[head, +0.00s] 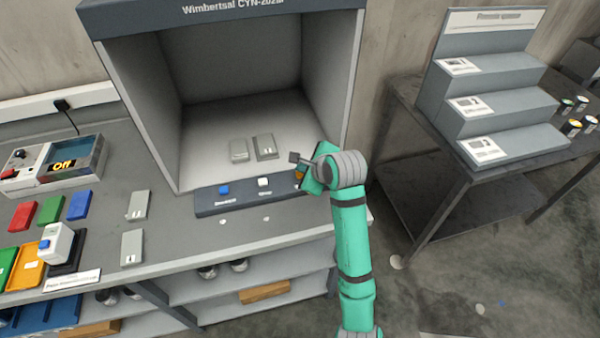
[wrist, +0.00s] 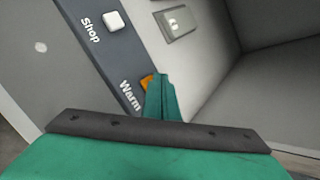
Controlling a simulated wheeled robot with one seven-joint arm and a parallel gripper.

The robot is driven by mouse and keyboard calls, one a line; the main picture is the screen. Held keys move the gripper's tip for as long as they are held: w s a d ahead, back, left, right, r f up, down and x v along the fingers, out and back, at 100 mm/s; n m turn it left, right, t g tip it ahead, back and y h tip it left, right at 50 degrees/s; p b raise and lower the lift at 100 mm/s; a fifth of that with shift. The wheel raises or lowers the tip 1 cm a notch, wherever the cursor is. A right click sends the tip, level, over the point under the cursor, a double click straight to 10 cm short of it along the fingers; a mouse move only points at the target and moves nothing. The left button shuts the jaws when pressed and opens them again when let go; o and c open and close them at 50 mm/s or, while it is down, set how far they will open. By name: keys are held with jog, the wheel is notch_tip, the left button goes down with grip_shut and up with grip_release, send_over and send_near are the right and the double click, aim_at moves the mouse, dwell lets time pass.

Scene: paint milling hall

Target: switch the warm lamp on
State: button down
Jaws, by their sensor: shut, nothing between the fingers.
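The light cabinet (head: 255,62) has a dark switch strip (head: 243,196) along its front edge. The strip carries a blue button (head: 223,190), a white button (head: 264,182) and an orange button (head: 299,175). In the wrist view the white button (wrist: 113,21) is labelled "Shop", and the orange button (wrist: 147,82) sits by the label "Warm". My gripper (wrist: 160,78) is shut and empty, its tips right at the orange button and covering part of it. I cannot tell whether they touch. In the head view my gripper (head: 316,180) is at the strip's right end.
Two grey panels (head: 239,150) (head: 265,147) lie on the cabinet floor; one shows in the wrist view (wrist: 178,22). A grey stepped stand (head: 500,90) is on a table at right.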

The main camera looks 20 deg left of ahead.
jog(key=shift+f, duration=0.45)
dwell(0.6)
jog(key=shift+r, duration=0.9)
jog(key=shift+r, duration=0.1)
notch_tip(320, 180, up, 6)
jog(key=shift+f, duration=0.1)
dwell(0.5)
dwell(0.4)
